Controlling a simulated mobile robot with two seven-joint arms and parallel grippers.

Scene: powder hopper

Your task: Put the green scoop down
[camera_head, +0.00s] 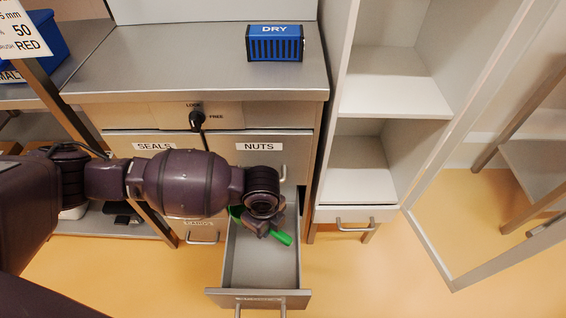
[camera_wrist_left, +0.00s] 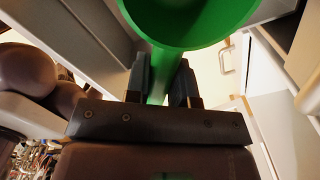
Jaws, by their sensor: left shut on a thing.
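The green scoop (camera_head: 282,238) is in my left gripper (camera_head: 268,226), over the open lower drawer (camera_head: 262,274) of the cabinet. In the left wrist view the scoop's round bowl (camera_wrist_left: 190,22) fills the top, and its handle runs down between the two dark fingers of the gripper (camera_wrist_left: 162,78), which are shut on it. Most of the scoop is hidden by my wrist in the head view. I cannot tell whether the scoop touches the drawer floor. The drawer looks empty in its front part; its back is hidden by my arm. My right gripper is not in view.
A blue box marked DRY (camera_head: 274,43) stands on the grey worktop (camera_head: 190,72). A black lock knob (camera_head: 197,119) sits above the closed SEALS and NUTS drawers. An open white shelf unit (camera_head: 360,180) with a glass door stands to the right.

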